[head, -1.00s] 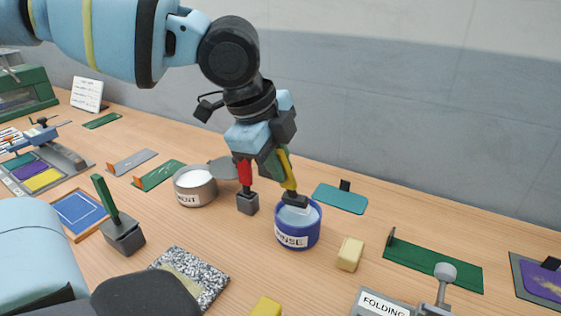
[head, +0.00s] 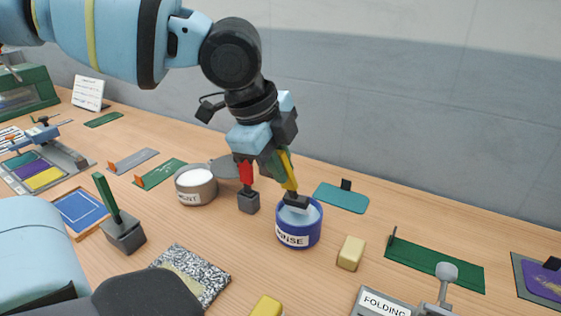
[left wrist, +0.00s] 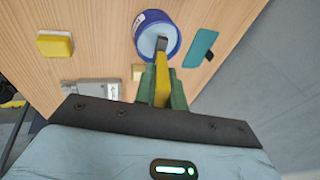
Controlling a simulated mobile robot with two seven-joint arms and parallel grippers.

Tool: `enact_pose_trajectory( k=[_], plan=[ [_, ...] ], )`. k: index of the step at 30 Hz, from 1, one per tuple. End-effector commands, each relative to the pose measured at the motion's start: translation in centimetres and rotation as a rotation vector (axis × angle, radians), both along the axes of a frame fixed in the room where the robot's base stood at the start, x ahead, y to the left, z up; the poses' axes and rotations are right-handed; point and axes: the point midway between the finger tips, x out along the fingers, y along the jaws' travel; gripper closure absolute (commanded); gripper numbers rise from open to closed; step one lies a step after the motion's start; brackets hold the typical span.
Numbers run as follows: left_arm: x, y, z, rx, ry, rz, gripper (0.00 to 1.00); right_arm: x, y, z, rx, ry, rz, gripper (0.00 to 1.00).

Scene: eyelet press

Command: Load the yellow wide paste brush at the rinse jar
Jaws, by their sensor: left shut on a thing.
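The yellow wide paste brush (head: 289,172) is in my left gripper (head: 277,163), whose green fingers are shut on its handle. The brush points down, slightly tilted, with its dark head at the mouth of the blue rinse jar (head: 285,238). Pale liquid shows inside the jar. In the left wrist view the yellow handle (left wrist: 162,92) sits between the green fingers (left wrist: 161,100), and the head overlaps the opening of the jar (left wrist: 171,22). How deep the bristles sit is hard to tell. My right gripper is not seen.
A red-handled brush (head: 247,178) stands in a dark holder just left of the jar. A grey tin (head: 196,194) and a green-handled brush (head: 107,197) in a holder are farther left. A yellow block (head: 350,253) lies right of the jar. A teal plate (head: 340,199) lies behind it.

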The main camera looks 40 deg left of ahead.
Motion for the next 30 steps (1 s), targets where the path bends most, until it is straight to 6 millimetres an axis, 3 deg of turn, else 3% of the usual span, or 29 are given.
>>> enact_pose_trajectory(
  k=[30],
  plan=[
    [0.01,0.0,-0.64,0.0,0.0,0.0,1.0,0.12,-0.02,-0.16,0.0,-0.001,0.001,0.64]
  ],
)
